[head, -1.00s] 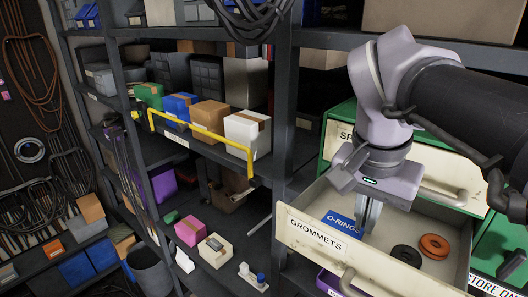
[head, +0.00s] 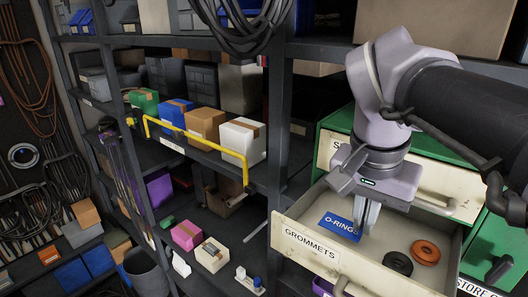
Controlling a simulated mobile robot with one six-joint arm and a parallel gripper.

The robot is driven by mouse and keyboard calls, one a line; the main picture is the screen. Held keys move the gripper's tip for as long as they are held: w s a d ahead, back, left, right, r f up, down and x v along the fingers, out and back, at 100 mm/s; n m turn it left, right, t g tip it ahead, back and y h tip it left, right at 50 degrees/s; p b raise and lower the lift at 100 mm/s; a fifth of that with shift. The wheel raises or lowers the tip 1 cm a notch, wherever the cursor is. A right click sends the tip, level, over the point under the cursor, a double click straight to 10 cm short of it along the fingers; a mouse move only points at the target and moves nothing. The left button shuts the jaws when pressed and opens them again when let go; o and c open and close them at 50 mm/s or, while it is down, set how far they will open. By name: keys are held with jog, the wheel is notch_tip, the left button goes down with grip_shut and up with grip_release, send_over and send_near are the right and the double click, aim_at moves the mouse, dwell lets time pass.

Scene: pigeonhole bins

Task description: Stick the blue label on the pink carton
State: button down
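The blue label (head: 337,227), printed O-RINGS, is inside the open drawer (head: 312,245) marked GROMMETS. The pink carton (head: 186,236) sits on a lower shelf at left, beside a white carton with tape. My gripper (head: 367,222) points down into the drawer, its fingertips at the label's right end. The fingers look close together and overlap the label's edge in this view. Whether they pinch it is not clear.
A black ring (head: 397,264) and an orange ring (head: 426,252) lie in the drawer, right of my gripper. A yellow rail (head: 195,148) fronts the shelf above that carton.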

jog(key=shift+r, duration=0.15)
notch_tip(320, 180, up, 5)
jog(key=p, duration=0.5)
